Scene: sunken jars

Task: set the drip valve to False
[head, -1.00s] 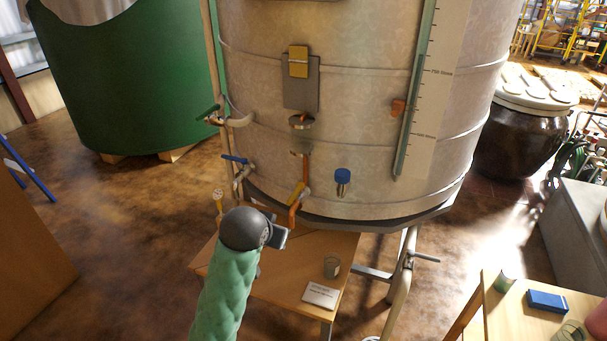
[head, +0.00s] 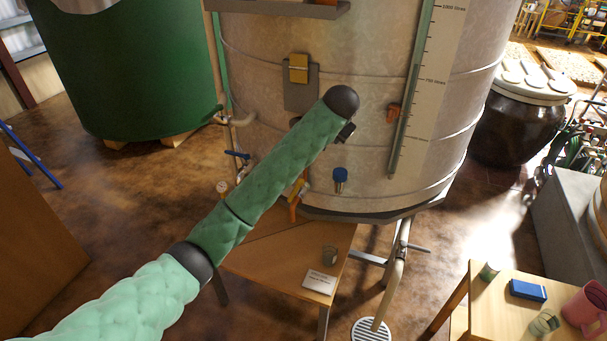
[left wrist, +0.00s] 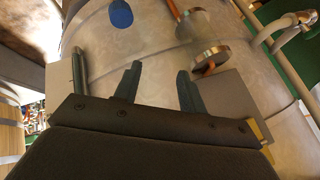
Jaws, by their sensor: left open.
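I cannot tell for sure which fitting on the pale metal tank (head: 262,60) is the drip valve. The tank's lower front carries an orange tap with a yellow handle (head: 299,188), a blue round knob (head: 340,175) and, at its left, a blue-handled tap (head: 237,155). My left gripper (head: 346,132) is close to the tank wall, above the blue knob, mostly hidden behind its dark wrist. In the left wrist view the gripper (left wrist: 159,69) is open and empty. Beyond its fingers are a copper-rimmed round fitting (left wrist: 210,60) and the blue knob (left wrist: 120,14). My right gripper is not in view.

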